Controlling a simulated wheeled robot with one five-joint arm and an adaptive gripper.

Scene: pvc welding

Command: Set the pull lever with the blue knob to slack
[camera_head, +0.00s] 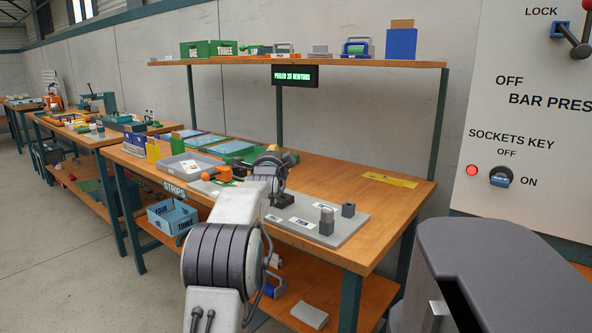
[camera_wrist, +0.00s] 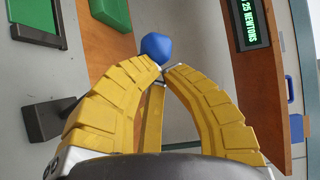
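The blue knob (camera_wrist: 157,46) shows in the wrist view, just beyond the fingertips. My gripper (camera_wrist: 162,69) has two yellow fingers that bend inward, with their tips close together. A thin grey piece shows at the narrow gap between the tips; I cannot tell whether it is the lever's rod or whether the fingers touch it. A yellow bar (camera_wrist: 150,118) lies between the fingers. In the head view my arm hides the knob, the lever and most of the gripper, and no slack marking can be read.
The wooden workbench (camera_head: 330,170) carries a grey plate (camera_head: 345,232) with small blocks at its front right. A display (camera_head: 295,76) hangs under the shelf and reads about 25 newtons. Green boxes and trays stand at the back left. A switch panel (camera_head: 540,130) is at the right.

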